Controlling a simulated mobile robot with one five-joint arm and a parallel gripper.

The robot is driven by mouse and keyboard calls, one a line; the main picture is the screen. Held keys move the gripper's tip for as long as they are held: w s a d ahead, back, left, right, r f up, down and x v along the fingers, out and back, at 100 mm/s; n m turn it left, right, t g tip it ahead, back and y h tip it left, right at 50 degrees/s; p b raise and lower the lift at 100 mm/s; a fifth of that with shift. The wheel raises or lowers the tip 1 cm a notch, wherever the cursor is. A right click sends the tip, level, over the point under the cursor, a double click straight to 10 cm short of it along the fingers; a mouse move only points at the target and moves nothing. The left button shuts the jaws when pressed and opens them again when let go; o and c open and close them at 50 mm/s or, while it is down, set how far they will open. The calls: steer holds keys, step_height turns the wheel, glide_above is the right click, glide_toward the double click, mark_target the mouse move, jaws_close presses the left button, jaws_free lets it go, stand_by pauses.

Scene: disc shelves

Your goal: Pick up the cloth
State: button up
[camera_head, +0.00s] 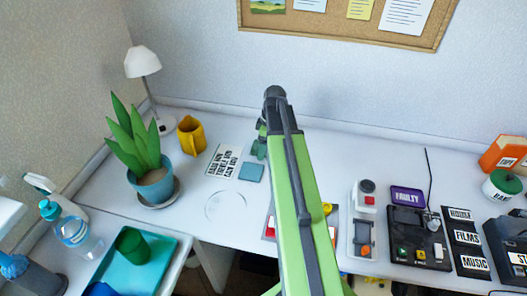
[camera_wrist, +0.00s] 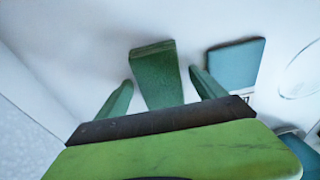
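A flat blue square (camera_head: 251,172), which may be a folded cloth, lies on the white desk beside a printed card. It also shows in the wrist view (camera_wrist: 236,62), to the right of my fingers. A dark green, block-like piece with a layered edge (camera_wrist: 154,75) stands between my fingertips; I cannot tell whether it is the cloth. My gripper (camera_wrist: 160,90) is open, with a gap on each side of this green piece. In the head view my gripper (camera_head: 259,146) is low over the desk, just behind the blue square, partly hidden by my arm.
A yellow mug (camera_head: 191,135), a white lamp (camera_head: 143,66) and a potted plant (camera_head: 150,170) stand at left. A clear round dish (camera_head: 226,207) lies in front of the printed card (camera_head: 222,162). Devices and labelled disc sleeves (camera_head: 466,240) fill the right side.

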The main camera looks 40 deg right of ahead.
steer(key=c, duration=1.2)
steer(key=shift+r+p, duration=0.6)
steer(key=shift+r, duration=0.05)
steer(key=r+p, duration=0.4)
steer(key=shift+s+d, duration=0.15)
steer(key=shift+s, duration=0.15)
steer(key=shift+s+d+r+p, duration=0.85)
steer(key=shift+s+r+p, duration=0.1)
steer(key=shift+s, duration=0.65)
steer(key=shift+s+d+r+p, duration=0.9)
steer(key=shift+s+r+p, duration=0.1)
steer(key=shift+s, duration=0.65)
steer(key=shift+s+d+r+p, duration=0.85)
steer(key=shift+s+r+p, duration=0.1)
steer(key=shift+s, duration=0.65)
